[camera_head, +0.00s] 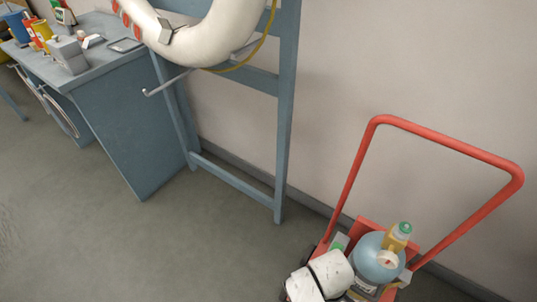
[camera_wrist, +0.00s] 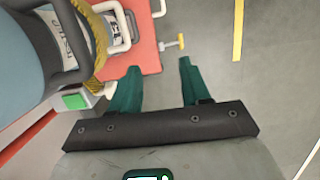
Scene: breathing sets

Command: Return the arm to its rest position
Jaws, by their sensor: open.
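My gripper (camera_wrist: 158,66) shows in the wrist view with two green fingers spread apart. I see nothing held between them. The red trolley's deck (camera_wrist: 142,38) lies behind the left finger, and bare grey floor lies behind the right one. A small yellow-handled metal fitting (camera_wrist: 175,44) shows just past the fingertips, and I cannot tell if they touch it. In the head view, a white, black-banded part that looks like my arm is low in front of the red trolley (camera_head: 445,147) and hides some of its load.
A blue cylinder (camera_head: 379,255) and a yellow bottle with a green cap (camera_head: 397,237) stand on the trolley. A blue rack (camera_head: 285,120) holds a thick white hose (camera_head: 215,35) by the wall. A blue bench (camera_head: 130,125) is at left. The middle floor is clear.

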